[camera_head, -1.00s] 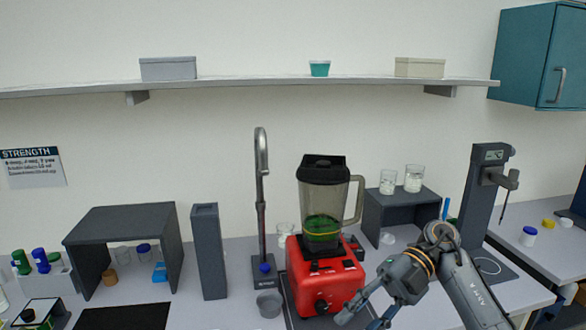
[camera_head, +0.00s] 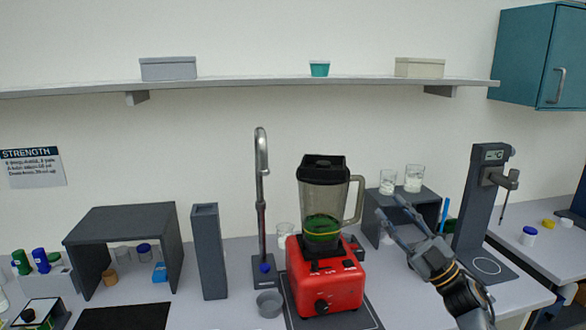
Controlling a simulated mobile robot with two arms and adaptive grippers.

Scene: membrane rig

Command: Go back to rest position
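My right gripper (camera_head: 393,211) is raised at the right of the red blender (camera_head: 325,275). Its two fingers are spread apart with nothing between them, pointing up and left in front of the dark riser (camera_head: 428,212). It is apart from the blender. The blender stands upright on a dark mat, with its black lid on and green contents in the jug (camera_head: 322,228). My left gripper is not in view.
A grey tap (camera_head: 261,195) and a small grey cup (camera_head: 269,303) stand left of the blender. A tall grey box (camera_head: 209,252) and a dark shelf unit (camera_head: 125,222) are further left. A stand with a probe (camera_head: 478,205) rises right of my arm. Glass beakers (camera_head: 413,179) sit on the riser.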

